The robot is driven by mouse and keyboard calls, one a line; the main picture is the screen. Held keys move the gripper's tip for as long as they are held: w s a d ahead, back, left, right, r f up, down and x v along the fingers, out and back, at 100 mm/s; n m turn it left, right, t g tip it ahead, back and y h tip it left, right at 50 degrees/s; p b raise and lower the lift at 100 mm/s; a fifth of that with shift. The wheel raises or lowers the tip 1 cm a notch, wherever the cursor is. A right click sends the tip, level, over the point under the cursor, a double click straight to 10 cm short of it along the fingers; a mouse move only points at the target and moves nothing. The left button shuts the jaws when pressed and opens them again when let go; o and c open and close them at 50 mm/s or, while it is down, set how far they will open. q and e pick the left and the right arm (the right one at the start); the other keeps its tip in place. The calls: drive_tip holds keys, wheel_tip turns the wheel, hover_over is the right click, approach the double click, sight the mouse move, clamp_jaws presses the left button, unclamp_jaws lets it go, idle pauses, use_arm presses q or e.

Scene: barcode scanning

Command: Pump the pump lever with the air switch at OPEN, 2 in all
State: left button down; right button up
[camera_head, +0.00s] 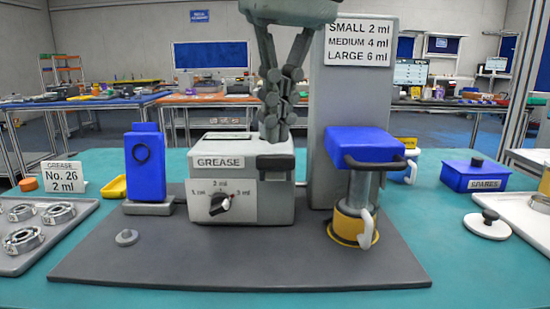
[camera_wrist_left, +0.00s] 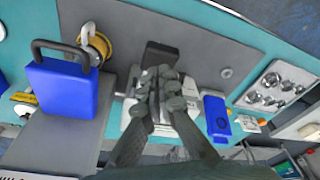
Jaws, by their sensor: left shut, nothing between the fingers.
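My left gripper (camera_head: 272,133) comes down from the top of the head view over the grey GREASE box (camera_head: 225,170). It is shut with nothing between its fingers; I cannot tell whether the tips touch the box. A black lever-like block (camera_head: 275,162) juts from the box's upper right front, just below the fingertips. It also shows in the left wrist view (camera_wrist_left: 161,55), beyond the shut fingers (camera_wrist_left: 163,78). The dial (camera_head: 220,203) is marked in ml, its pointer toward the upper right. No switch marked OPEN is readable. My right gripper is not in view.
A blue block with a black handle (camera_head: 365,146) tops a post with a yellow base (camera_head: 350,222) at right. A blue upright unit (camera_head: 145,170) stands left. A sign board (camera_head: 352,105) rises behind. The grey mat's front (camera_head: 230,265) is clear.

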use_arm(q)
drive_tip(key=shift+r, duration=2.05)
